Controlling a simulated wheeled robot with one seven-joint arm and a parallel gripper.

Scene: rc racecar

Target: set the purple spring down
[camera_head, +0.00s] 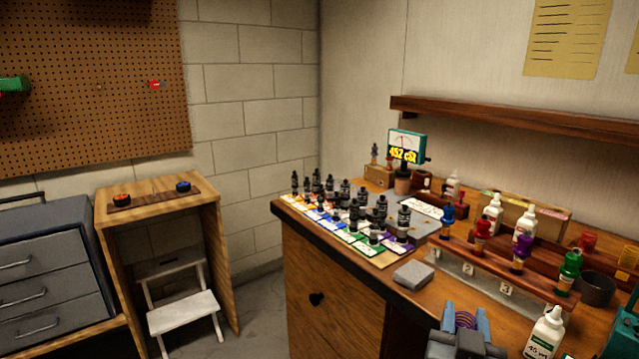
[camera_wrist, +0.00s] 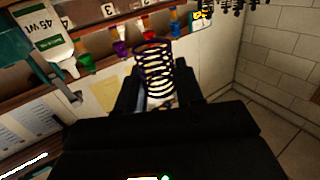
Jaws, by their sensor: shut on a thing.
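The purple spring (camera_head: 463,320) is at the bottom of the head view, between the blue-grey fingers of my gripper (camera_head: 466,334). In the wrist view the spring (camera_wrist: 154,70) shows as a dark coil standing out past the two black fingers of my gripper (camera_wrist: 158,88). My gripper is shut on the spring. Its lower part is hidden by the fingers and gripper body. My gripper is near the front edge of the wooden workbench (camera_head: 408,300); I cannot tell how high it is above the surface.
A white 45 wt bottle (camera_head: 545,332) stands just right of my gripper. A grey block (camera_head: 413,274) lies behind it. Several black shocks stand on a coloured mat (camera_head: 352,241). Bare wood shows between the block and rack.

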